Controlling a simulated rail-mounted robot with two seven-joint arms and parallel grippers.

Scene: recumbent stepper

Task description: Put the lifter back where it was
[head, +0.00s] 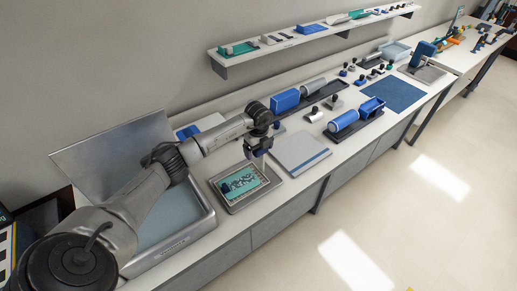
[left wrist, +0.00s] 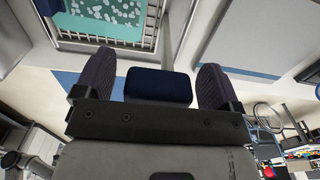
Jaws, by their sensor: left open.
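My left gripper (head: 259,152) is above the right edge of a framed tray (head: 237,205) with a teal, pale-speckled surface. In the left wrist view its two dark fingers (left wrist: 158,85) are open, with a dark blue block (left wrist: 158,92) between them. The block looks like the handle of the lifter, and a thin grey stem (left wrist: 168,38) shows beyond it. Whether a finger touches the block I cannot tell. A small dark blue block (head: 225,187) sits at the tray's left side. My right gripper is not in view.
A flat grey-white board (head: 298,150) with a blue stripe lies right of the tray. A large open-lidded basin (head: 178,240) stands on the left. Blue rollers (head: 343,121) and small knobbed tools are farther along the bench. A shelf (head: 300,40) hangs on the wall.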

